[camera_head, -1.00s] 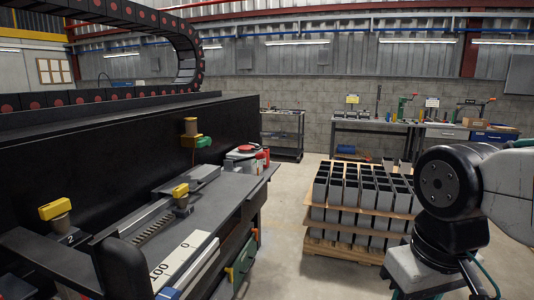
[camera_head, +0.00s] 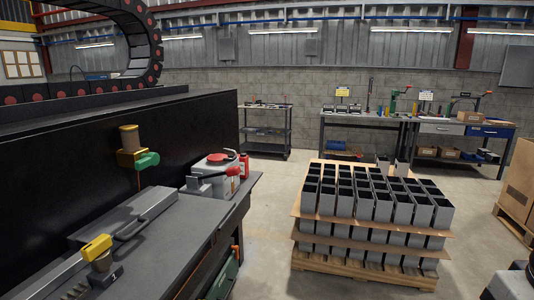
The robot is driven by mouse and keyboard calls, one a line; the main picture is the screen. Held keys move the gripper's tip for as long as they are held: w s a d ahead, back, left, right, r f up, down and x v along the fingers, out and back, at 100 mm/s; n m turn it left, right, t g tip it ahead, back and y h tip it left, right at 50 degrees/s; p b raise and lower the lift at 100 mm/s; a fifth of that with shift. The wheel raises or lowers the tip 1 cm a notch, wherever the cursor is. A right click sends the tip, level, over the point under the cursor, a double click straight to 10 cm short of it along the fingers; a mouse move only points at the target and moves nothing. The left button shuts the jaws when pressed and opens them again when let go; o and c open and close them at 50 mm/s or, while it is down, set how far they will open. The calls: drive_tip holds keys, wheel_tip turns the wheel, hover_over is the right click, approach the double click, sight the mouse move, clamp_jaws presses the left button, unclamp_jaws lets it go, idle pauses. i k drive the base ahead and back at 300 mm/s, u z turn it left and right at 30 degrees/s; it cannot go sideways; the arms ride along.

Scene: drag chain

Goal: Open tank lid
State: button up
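A light grey tank (camera_head: 217,185) stands at the far end of the dark workbench, left of the picture's middle. A round red lid (camera_head: 220,157) appears to lie flat on its top, seeming closed, though it is small at this distance. A red spout or handle shows on the tank's near side. My gripper is not in view. Only a small part of my arm shows in the bottom right corner, well apart from the tank.
A small red bottle (camera_head: 244,166) stands beside the tank. A pallet (camera_head: 362,275) of grey square tubes stands right. Floor between is free.

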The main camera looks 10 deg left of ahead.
sight(216, 158)
drive_tip(key=u, duration=0.1)
drive_tip(key=i, duration=0.85)
drive_tip(key=u, duration=0.25)
